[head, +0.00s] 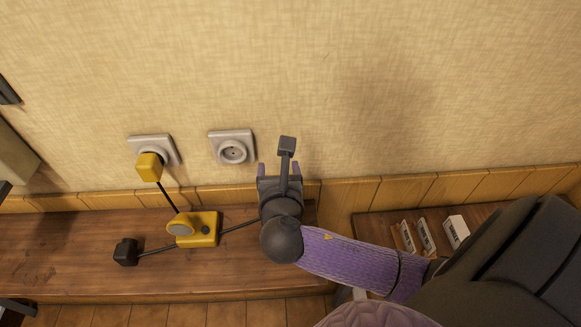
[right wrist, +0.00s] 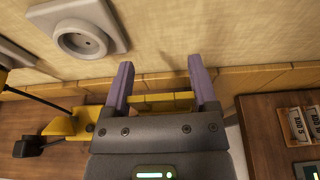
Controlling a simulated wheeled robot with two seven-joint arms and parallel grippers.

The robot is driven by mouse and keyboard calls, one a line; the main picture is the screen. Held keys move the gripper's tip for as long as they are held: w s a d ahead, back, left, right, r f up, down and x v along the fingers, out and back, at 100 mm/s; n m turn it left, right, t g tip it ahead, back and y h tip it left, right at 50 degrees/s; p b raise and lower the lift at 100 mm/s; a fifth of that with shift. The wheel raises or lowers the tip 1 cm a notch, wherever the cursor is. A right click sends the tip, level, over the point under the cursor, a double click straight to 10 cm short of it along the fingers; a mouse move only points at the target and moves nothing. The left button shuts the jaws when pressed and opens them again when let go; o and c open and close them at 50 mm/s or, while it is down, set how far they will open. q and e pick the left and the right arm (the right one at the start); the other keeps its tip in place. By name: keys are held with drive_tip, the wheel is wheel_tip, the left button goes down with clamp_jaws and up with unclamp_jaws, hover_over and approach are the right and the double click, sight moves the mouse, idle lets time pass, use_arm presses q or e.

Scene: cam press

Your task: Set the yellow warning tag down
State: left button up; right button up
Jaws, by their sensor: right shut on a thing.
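My right gripper (head: 280,168) is in front of the wall, above the right end of the wooden bench. Its two purple fingers also show in the right wrist view (right wrist: 163,85). They are spread and shut on a wide yellow piece, the yellow warning tag (right wrist: 163,103), seen edge-on between them. No marking on it can be made out. In the head view the gripper hides the tag. My left gripper is not seen.
A yellow device (head: 204,228) with a black cord and dark block (head: 126,252) rests on the bench (head: 70,270). A yellow plug (head: 149,167) sits in the left wall socket; the right socket (head: 232,148) is empty. White labelled items (head: 456,231) stand on a right-hand shelf.

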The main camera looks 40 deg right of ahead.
wheel_tip(320, 180, down, 5)
drive_tip(key=shift+r+b, duration=0.15)
drive_tip(key=shift+b, duration=0.7)
drive_tip(key=o, duration=0.8)
drive_tip(key=shift+o, duration=1.6)
drive_tip(key=p+v, duration=0.2)
drive_tip(key=v, duration=1)
drive_tip(key=shift+r, duration=0.2)
